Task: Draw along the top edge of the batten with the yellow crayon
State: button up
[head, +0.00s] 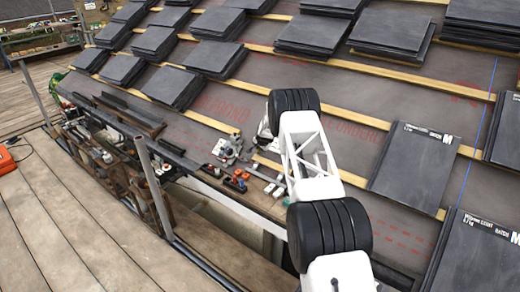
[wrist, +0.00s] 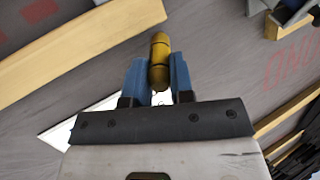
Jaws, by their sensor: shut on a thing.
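My gripper (wrist: 158,78) has two blue fingers shut on the yellow crayon (wrist: 159,50), which sticks out past the fingertips. In the wrist view a pale wooden batten (wrist: 85,50) lies to the upper left of the crayon, and its end shows near the top. The crayon tip appears apart from this batten, over grey underlay; its height cannot be told. In the head view my arm hides most of the gripper, and the crayon cannot be made out. Several battens cross the roof there, including a low one (head: 208,121) left of my arm.
Dark slates (head: 413,165) lie on the roof to the right, with stacks (head: 310,35) higher up. Small tools and red parts (head: 236,183) lie left of my arm. A metal rail (head: 152,185) and wooden deck (head: 60,225) are at left. Grey underlay between battens is partly bare.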

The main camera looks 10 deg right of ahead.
jog(key=shift+w+d+f, duration=0.15)
jog(key=shift+f, duration=0.15)
dwell(0.5)
jog(key=shift+s+d+f, duration=0.1)
jog(key=shift+s+d, duration=0.35)
dwell(0.6)
jog(key=shift+s+d, duration=0.1)
jog(key=shift+s+d, duration=0.2)
jog(key=shift+s, duration=0.05)
jog(key=shift+s+d, duration=0.5)
jog(key=shift+d, duration=0.05)
dwell(1.0)
jog(key=shift+s+d, duration=0.2)
jog(key=shift+s, duration=0.05)
jog(key=shift+s+d, duration=0.45)
jog(key=shift+d, duration=0.05)
dwell(1.0)
jog(key=shift+s+d, duration=0.25)
jog(key=shift+s+d, duration=0.25)
dwell(0.5)
